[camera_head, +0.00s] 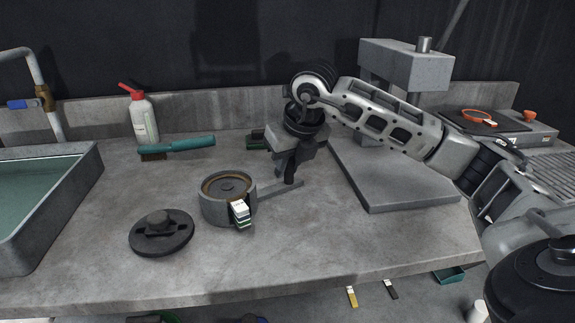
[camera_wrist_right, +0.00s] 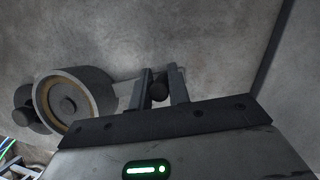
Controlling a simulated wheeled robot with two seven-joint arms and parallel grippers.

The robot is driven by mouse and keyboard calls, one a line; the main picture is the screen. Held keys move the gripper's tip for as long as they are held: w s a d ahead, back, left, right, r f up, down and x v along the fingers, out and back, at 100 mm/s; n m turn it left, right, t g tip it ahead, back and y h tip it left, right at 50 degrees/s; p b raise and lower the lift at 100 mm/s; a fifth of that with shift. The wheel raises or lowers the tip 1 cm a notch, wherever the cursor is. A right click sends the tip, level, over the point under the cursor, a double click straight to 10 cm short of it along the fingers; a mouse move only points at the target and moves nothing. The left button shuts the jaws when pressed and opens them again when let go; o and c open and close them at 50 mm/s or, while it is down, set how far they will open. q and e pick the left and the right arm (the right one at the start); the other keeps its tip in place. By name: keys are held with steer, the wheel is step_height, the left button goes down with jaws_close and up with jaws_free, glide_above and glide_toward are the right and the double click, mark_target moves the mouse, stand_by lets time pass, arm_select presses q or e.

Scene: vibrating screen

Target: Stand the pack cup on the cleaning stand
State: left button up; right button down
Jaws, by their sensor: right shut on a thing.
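A round grey vessel (camera_head: 212,210), which looks like the pack cup, stands upright on the counter. It has a brown ring and a grey disc with a knob inside, and white and green tags on its front. It also shows in the right wrist view (camera_wrist_right: 95,84). A grey bar (camera_head: 280,188) runs from its side toward my right gripper (camera_head: 287,176). The right gripper (camera_wrist_right: 161,76) is shut on a dark round grip at the bar's end. A black disc with a raised knob (camera_head: 160,236) lies left of the vessel; I cannot tell if it is the cleaning stand.
A teal-handled brush (camera_head: 180,145) and a white bottle with a red top (camera_head: 144,118) are behind. A grey basin (camera_head: 50,205) is at left. A grey press-like machine (camera_head: 410,192) stands at right. The counter's front middle is clear.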

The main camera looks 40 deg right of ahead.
arm_select(q)
steer(key=shift+f, duration=0.1)
arm_select(e)
steer(key=c, duration=1.3)
jaws_free()
steer(key=shift+r, duration=0.1)
arm_select(q)
steer(key=shift+w+a+r+p, duration=0.1)
steer(key=shift+r+p, duration=0.35)
steer(key=shift+p, duration=0.35)
arm_select(e)
steer(key=v, duration=1.2)
